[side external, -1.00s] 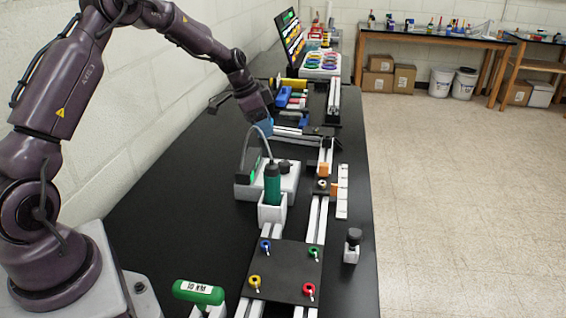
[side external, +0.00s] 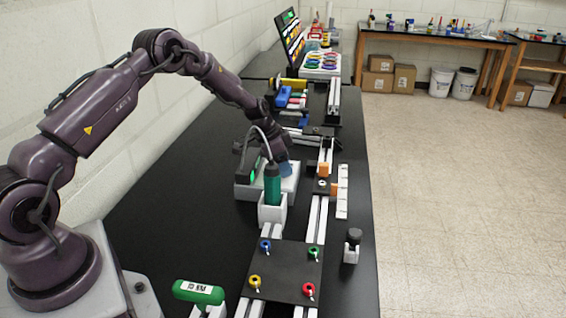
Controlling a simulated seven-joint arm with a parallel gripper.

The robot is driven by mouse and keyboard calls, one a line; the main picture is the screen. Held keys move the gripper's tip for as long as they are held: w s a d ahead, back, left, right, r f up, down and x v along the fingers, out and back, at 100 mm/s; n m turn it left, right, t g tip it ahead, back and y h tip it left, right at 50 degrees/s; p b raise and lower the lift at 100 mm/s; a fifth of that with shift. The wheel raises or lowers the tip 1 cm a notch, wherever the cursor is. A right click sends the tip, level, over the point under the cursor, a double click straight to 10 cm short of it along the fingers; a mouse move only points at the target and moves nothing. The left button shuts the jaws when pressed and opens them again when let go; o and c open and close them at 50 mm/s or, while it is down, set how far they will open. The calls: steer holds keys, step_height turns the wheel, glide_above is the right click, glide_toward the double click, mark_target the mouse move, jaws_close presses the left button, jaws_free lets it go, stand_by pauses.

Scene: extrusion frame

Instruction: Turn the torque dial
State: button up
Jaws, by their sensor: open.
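A white box (side external: 291,187) with a dark display unit (side external: 245,170) at its left stands mid-bench. Its black knob, which looks like the torque dial, is hidden behind my gripper. My gripper (side external: 285,168) points down over the right part of the box, its blue fingers at the knob's place. It is open. I cannot tell whether the fingers touch the knob. A green screwdriver (side external: 272,184) with a grey cable stands in a white holder (side external: 272,213) just in front of the box.
A black plate (side external: 283,270) with several coloured rings lies in front on aluminium rails. A green-handled tool (side external: 198,292) is at the front left, a small black knob on a grey block (side external: 352,245) at the right.

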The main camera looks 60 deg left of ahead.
steer(key=shift+c, duration=0.4)
steer(key=c, duration=0.9)
steer(key=shift+o, duration=0.3)
steer(key=shift+n, duration=0.4)
steer(key=n+y, duration=0.2)
steer(key=n, duration=0.3)
steer(key=shift+d, duration=0.15)
steer(key=n+y, duration=0.2)
steer(key=n, duration=0.4)
steer(key=shift+y, duration=0.3)
steer(key=o, duration=0.9)
